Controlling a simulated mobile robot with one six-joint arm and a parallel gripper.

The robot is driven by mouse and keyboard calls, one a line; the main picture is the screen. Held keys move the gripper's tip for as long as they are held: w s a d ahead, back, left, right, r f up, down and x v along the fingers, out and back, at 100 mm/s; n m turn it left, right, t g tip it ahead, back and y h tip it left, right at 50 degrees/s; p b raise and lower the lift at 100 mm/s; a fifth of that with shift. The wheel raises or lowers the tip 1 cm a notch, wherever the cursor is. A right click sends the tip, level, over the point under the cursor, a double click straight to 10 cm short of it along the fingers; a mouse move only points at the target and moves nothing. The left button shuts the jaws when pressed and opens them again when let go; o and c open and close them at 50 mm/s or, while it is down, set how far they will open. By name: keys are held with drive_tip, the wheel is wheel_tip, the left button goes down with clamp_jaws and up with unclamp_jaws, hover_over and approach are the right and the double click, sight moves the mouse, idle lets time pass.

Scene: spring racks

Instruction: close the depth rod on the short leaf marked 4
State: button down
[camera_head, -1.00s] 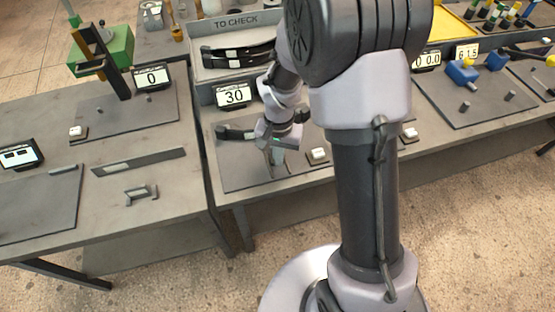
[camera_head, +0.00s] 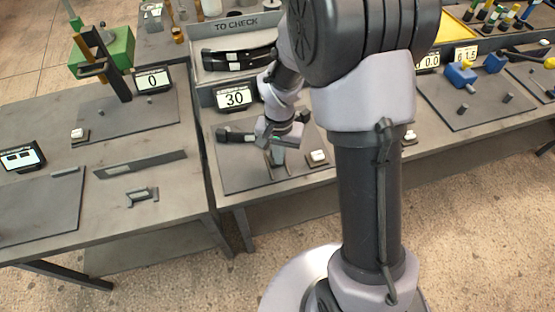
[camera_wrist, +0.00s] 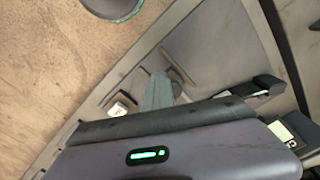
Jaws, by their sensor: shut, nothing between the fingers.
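My gripper (camera_head: 275,158) is shut and empty, pointing down over the dark plate (camera_head: 232,178) of the middle station. Its closed fingers (camera_wrist: 158,92) show in the wrist view above that plate. A dark curved leaf (camera_head: 237,136) with a pale label lies behind my gripper, its middle hidden by my wrist. One end of a dark leaf (camera_wrist: 262,88) also shows in the wrist view, right of the fingers. No number is readable on it. A thin grey bar (camera_wrist: 180,66) stands near the fingertips; I cannot tell whether they touch it or whether it is the depth rod.
A display (camera_head: 235,98) reading 30 stands behind the plate. A white button (camera_head: 317,157) sits right of my gripper. Behind is a tray marked TO CHECK (camera_head: 207,78) holding dark leaves. The left bench has a green press (camera_head: 117,53) and a display (camera_head: 153,80) reading 0.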

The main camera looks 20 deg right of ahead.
wheel_tip(320, 180, up, 5)
drive_tip(key=p, duration=0.3)
drive_tip(key=shift+r, duration=0.1)
idle(0.3)
drive_tip(key=s+a+r+t+b, duration=0.1)
drive_tip(key=s+r+t+b, duration=0.2)
drive_tip(key=r, duration=0.7)
drive_tip(key=s+a+r+t+y+b, duration=0.1)
drive_tip(key=s+r, duration=0.2)
drive_tip(key=s, duration=0.4)
drive_tip(key=s+a+r+n+t+y+b, duration=0.1)
drive_tip(key=s+a+r, duration=0.1)
drive_tip(key=s, duration=0.5)
drive_tip(key=shift+s+r+n+t, duration=0.3)
drive_tip(key=shift+s+r+t, duration=0.1)
drive_tip(key=shift+r, duration=0.2)
